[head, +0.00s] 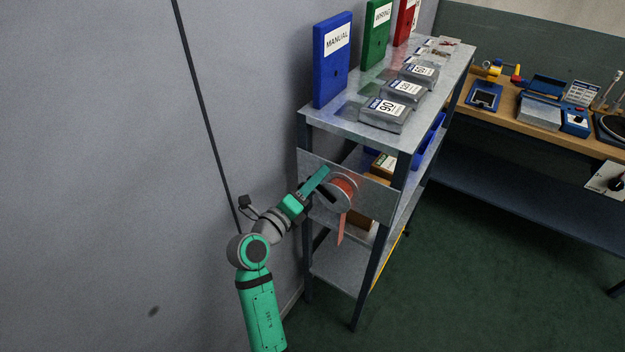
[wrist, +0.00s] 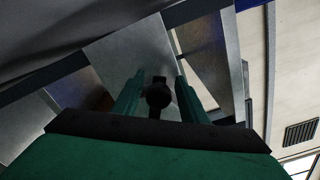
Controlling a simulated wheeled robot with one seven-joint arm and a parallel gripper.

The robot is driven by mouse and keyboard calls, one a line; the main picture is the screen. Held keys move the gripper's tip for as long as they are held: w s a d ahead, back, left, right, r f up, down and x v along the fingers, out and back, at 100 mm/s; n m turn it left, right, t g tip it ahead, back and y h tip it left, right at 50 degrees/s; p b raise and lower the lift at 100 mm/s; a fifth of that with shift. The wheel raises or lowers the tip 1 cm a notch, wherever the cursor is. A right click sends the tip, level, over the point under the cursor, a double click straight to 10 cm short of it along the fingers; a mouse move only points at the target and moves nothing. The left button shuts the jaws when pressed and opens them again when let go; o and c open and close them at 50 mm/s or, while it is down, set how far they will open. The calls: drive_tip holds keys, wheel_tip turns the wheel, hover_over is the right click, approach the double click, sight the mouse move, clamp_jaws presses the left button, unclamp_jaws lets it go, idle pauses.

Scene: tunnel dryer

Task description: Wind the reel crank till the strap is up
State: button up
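The reel (head: 346,185) is a grey drum wound with red strap, mounted on the side panel of a metal shelf unit in the head view. A length of red strap (head: 341,229) hangs below it. My gripper (head: 324,174) is at the reel's left side, by the dark crank (head: 326,194). In the wrist view my gripper (wrist: 159,85) has its two green fingers apart, with a dark round crank knob (wrist: 158,94) between them. Narrow gaps seem to show beside the knob. Its contact with the fingers is hard to judge.
The shelf unit's top (head: 345,119) holds blue (head: 331,60), green (head: 376,35) and red (head: 404,22) binders and several grey labelled packs (head: 385,114). A workbench (head: 540,123) stands to the right. A grey wall is close on the left. Green floor (head: 450,270) is clear at right.

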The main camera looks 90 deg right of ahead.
drive_tip(key=shift+w, duration=0.15)
drive_tip(key=shift+w+a, duration=0.2)
drive_tip(key=shift+a, duration=0.05)
drive_tip(key=v, duration=1)
drive_tip(key=shift+s+a+f, duration=0.1)
